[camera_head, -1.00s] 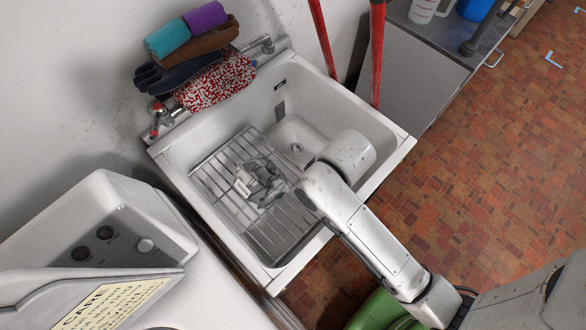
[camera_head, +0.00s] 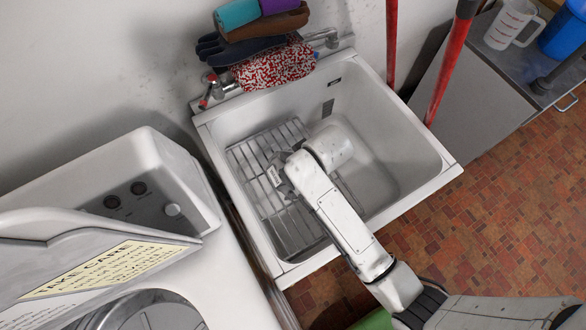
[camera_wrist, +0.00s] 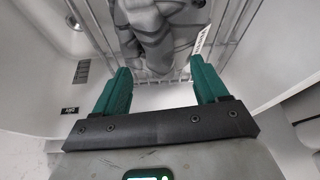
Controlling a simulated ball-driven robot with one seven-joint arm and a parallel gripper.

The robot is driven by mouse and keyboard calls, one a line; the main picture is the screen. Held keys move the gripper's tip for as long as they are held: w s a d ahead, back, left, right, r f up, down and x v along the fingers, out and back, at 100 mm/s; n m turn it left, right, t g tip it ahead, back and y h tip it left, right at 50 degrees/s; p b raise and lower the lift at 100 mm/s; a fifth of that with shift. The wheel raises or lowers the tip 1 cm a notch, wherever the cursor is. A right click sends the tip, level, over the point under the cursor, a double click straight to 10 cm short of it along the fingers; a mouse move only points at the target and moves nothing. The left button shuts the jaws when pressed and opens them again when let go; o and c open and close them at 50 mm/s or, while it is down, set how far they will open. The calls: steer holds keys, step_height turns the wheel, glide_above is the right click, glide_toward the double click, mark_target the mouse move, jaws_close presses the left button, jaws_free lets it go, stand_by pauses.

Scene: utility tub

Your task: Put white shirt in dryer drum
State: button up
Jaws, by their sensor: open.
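A crumpled grey cloth with a white tag (camera_head: 276,174) lies on the wire rack in the tub; it may be the white shirt, though it looks grey. In the wrist view the cloth (camera_wrist: 158,32) lies beyond and between my gripper's fingertips, apart from them. My gripper (camera_wrist: 160,82) is open and empty, with green fingers. In the head view my arm hides it and part of the cloth. A white machine at lower left has a round opening with a metallic rim (camera_head: 140,312), which looks like the dryer drum; only its upper part shows.
The white utility tub (camera_head: 420,185) has raised walls around the wire rack (camera_head: 283,222). A raised lid with a "TAKE CARE" label (camera_head: 105,268) stands beside the round opening. Gloves and a red-white cloth (camera_head: 272,68) lie over the taps. Red poles (camera_head: 452,60) lean behind the tub.

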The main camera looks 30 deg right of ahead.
steer(key=shift+x, duration=1.7)
steer(key=shift+d, duration=0.1)
steer(key=shift+c, duration=0.3)
jaws_close()
